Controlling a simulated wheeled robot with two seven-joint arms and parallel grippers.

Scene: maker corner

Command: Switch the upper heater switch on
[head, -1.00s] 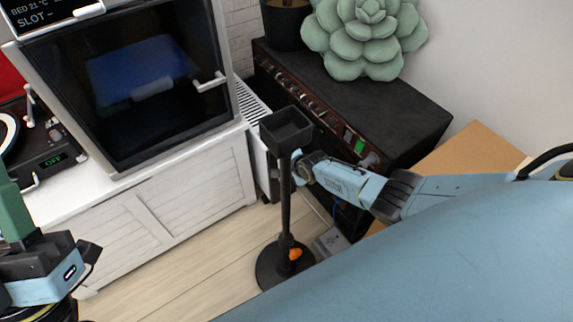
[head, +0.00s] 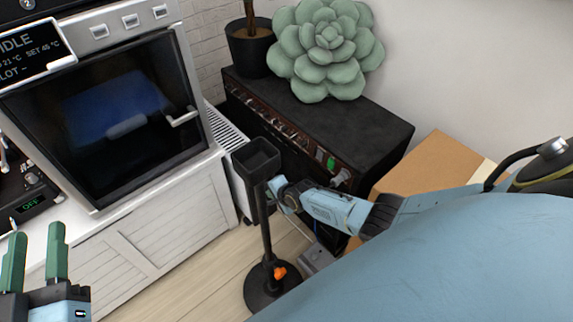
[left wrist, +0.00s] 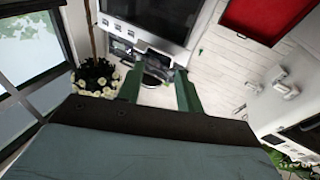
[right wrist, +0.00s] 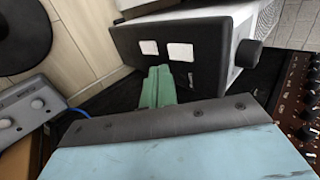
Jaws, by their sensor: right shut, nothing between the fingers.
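The heater (head: 222,128) is a white ribbed box between the white cabinet and the black amplifier. I cannot tell whether either switch is on. My right gripper (right wrist: 160,72) is shut and empty, its green fingertips close to the panel beside the switches; contact is unclear. In the head view the right gripper (head: 278,195) is partly behind a black stand. My left gripper (head: 35,250) is open and empty, far from the heater.
The black stand (head: 265,235) with a tray top rises before the heater. The black amplifier (head: 330,120) carries a succulent (head: 328,50) and a plant pot (head: 250,50). A cardboard box (head: 430,165) and a grey pedal box (right wrist: 30,110) are near my right arm.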

